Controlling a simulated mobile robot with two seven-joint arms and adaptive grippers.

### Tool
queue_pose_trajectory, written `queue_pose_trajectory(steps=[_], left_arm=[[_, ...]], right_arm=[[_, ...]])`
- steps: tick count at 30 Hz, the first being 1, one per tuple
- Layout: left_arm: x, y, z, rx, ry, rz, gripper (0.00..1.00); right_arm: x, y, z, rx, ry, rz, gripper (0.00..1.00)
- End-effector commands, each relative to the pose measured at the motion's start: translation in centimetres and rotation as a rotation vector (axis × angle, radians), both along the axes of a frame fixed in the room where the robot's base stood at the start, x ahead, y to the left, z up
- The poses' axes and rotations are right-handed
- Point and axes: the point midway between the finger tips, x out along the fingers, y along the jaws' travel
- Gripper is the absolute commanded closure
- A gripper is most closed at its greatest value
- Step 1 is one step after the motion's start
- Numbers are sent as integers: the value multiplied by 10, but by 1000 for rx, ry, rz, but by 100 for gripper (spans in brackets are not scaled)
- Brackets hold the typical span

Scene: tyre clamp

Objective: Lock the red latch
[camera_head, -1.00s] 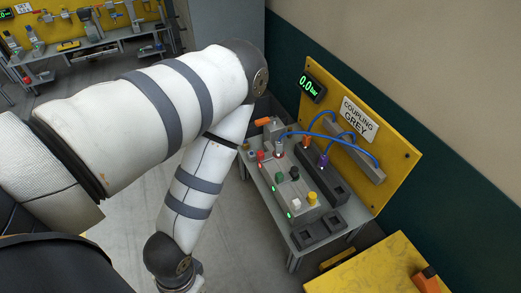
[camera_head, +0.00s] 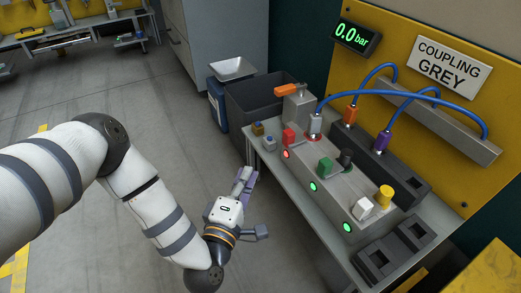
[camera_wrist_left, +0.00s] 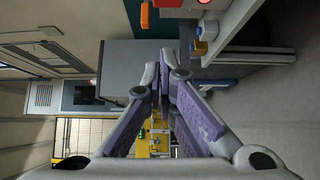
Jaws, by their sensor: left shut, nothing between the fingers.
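The red latch (camera_head: 288,137) is a small red block at the far end of a grey coupling block (camera_head: 325,186) on the bench. It is beside a grey plug (camera_head: 314,126) with a blue hose. I cannot tell its lock position. Green (camera_head: 325,166) and white (camera_head: 363,208) latches sit nearer on the same block, with black and yellow parts behind them. My left gripper (camera_head: 245,176) is shut and empty, off the bench's left side, lower and nearer than the red latch and apart from it. Its purple-padded fingers show in the left wrist view (camera_wrist_left: 166,60).
Orange (camera_head: 350,115) and purple (camera_head: 383,141) plugs sit in a dark rail behind. A yellow panel carries a gauge (camera_head: 356,38) reading 0.0 bar and a COUPLING GREY sign (camera_head: 453,62). A dark bin (camera_head: 262,105) stands beyond the bench. Open floor lies left.

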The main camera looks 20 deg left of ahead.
Motion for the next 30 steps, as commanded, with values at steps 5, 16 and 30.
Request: queue_pose_trajectory(steps=[5,16,30], left_arm=[[0,0,4,0,-4,0,100],[39,4,-1,1,-2,0,100],[122,-7,-1,2,1,-4,100]], right_arm=[[0,0,2,0,-1,0,55],[-5,-1,-9,1,25,2,55],[-13,0,-33,7,76,9,55]])
